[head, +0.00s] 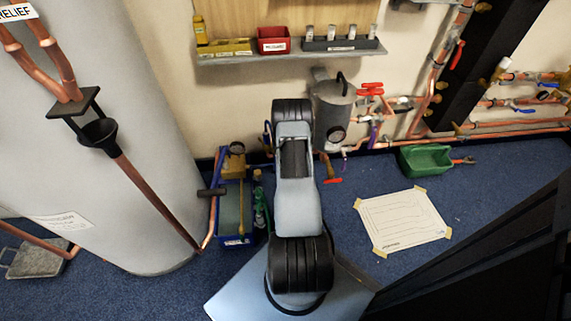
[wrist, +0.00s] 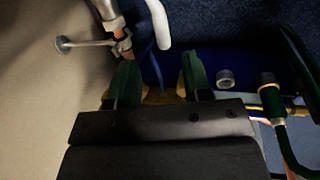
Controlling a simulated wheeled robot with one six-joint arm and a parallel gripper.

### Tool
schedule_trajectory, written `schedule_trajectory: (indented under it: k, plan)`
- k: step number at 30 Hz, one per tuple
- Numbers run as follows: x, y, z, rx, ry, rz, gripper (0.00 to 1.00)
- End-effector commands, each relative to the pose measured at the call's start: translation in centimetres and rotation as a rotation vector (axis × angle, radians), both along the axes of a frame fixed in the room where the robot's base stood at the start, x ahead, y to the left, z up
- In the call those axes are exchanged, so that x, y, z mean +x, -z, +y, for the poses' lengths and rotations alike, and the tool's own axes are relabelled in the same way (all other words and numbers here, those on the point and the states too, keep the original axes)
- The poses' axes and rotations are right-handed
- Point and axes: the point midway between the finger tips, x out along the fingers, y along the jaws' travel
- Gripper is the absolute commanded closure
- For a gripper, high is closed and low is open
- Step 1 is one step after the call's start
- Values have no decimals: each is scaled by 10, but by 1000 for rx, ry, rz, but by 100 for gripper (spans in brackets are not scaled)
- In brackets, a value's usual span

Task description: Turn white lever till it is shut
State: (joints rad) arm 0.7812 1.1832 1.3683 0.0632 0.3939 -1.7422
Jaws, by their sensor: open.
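A white, rounded bar that looks like the white lever (wrist: 158,24) comes down from the top edge in the wrist view, its upper part cut off. My gripper (wrist: 159,66) is open, with its two green fingers apart below the bar's lower end in the picture. I see no contact between the fingers and the bar. A yellow-brown part lies partly hidden between and behind the fingers. In the head view my arm covers the gripper and the place where it works. I cannot tell there how far the lever is turned.
A pipe with a metal wall bracket (wrist: 88,43) is close to the left finger. A blue tray (wrist: 240,62) lies beyond the fingers. In the head view a grey canister (head: 334,108), a green scoop tray (head: 424,160) and a paper sheet (head: 402,219) are to the right.

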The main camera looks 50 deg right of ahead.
Motion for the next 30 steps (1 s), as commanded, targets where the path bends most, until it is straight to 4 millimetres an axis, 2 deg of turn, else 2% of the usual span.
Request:
schedule_trajectory:
  k: [9,15,29,30]
  plan:
    - [4,49,-6,0,-6,2,55]
    - [8,68,-9,-1,-6,1,55]
    - [9,75,-10,0,-6,2,55]
    - [9,75,-10,0,-6,2,58]
